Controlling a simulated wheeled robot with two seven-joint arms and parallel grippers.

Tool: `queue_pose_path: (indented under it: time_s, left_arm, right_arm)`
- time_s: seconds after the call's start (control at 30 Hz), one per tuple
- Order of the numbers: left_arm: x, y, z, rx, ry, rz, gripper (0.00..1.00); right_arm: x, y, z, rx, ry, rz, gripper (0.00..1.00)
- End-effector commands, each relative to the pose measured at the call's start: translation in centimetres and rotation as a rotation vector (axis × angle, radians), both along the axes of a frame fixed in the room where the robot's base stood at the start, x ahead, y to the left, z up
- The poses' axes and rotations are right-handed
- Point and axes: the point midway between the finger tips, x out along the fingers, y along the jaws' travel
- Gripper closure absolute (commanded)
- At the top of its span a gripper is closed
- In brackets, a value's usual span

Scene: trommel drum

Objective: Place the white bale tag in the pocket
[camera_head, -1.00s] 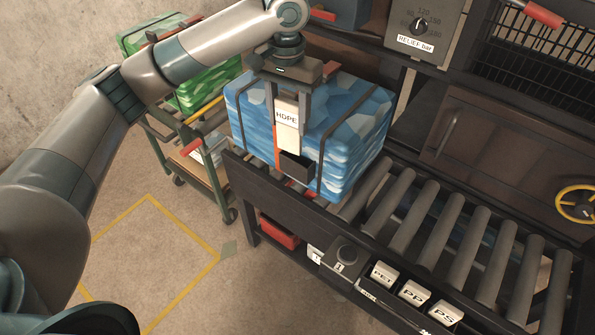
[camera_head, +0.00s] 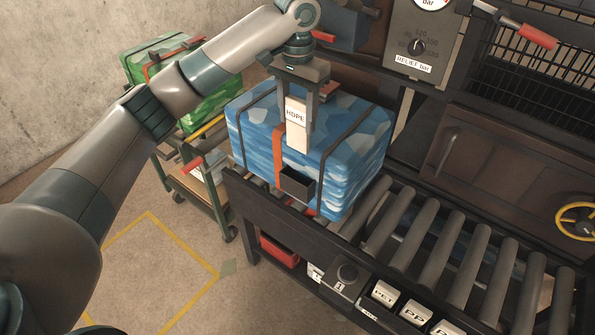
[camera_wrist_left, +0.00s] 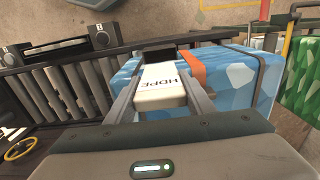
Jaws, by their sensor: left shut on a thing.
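The white bale tag (camera_head: 298,125), marked HDPE, is upright between the fingers of my left gripper (camera_head: 299,118), which is shut on it. It also shows in the left wrist view (camera_wrist_left: 161,86). The tag is in front of the upper part of the blue bale (camera_head: 350,150). The dark pocket (camera_head: 297,185) sits low on the bale's front face, on the orange strap (camera_head: 278,155). The tag's lower end is above the pocket, apart from it. In the wrist view the pocket (camera_wrist_left: 158,56) is just beyond the tag's far end. My right gripper is not in view.
The bale rests at the left end of a roller conveyor (camera_head: 440,245). PET (camera_head: 383,293) and PP (camera_head: 415,313) tags sit along its front rail. A cart with a green bale (camera_head: 205,100) stands behind left. A press with a dial panel (camera_head: 420,45) stands behind right.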

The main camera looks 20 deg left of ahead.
Motion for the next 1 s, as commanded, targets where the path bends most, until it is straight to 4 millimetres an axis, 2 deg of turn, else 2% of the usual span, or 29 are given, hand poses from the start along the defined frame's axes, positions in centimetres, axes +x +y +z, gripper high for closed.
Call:
queue_pose_path:
  time_s: [0.4, 0.53, 0.7, 1.0]
  left_arm:
    - [-0.2, 0.0, -8.6, 0.001, 0.004, 0.000, 0.74]
    - [-0.1, 0.0, -10.8, 0.001, 0.003, 0.001, 0.74]
    - [0.0, 0.0, -12.2, 0.001, 0.000, 0.000, 0.74]
    - [0.0, 0.0, -12.3, 0.000, -0.001, 0.000, 0.74]
  right_arm:
    - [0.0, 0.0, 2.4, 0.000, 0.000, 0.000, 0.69]
    - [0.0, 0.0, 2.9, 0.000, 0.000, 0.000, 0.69]
    - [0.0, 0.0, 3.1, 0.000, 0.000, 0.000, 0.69]
    - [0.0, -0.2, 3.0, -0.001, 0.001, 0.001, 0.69]
